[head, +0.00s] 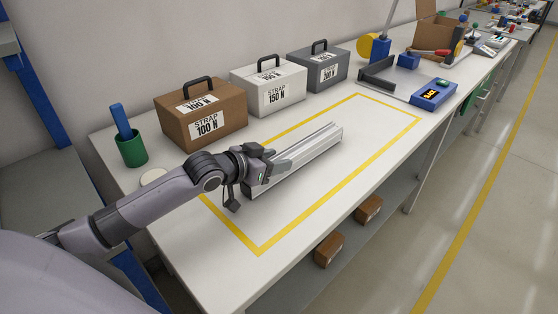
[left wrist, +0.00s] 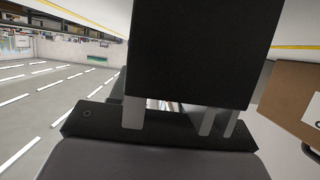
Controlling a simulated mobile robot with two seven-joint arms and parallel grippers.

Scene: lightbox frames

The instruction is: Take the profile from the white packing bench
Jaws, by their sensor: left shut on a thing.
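The profile (head: 303,151) is a long silver-grey bar with grooves along it. In the head view it lies lengthwise inside the yellow outline on the white packing bench (head: 300,216). My left gripper (head: 259,170) is shut on the profile near its close end. The profile looks at or just above the bench top; I cannot tell if it touches. In the left wrist view a dark block of my own gripper hides most of the profile, and only a sliver shows between the fingers (left wrist: 165,110). My right gripper is in neither view.
A brown strap box (head: 203,113), a white one (head: 268,86) and a grey one (head: 318,66) stand along the wall. A green cup (head: 131,149) is at the left. A blue device (head: 433,94) lies beyond the outline. The bench's front half is clear.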

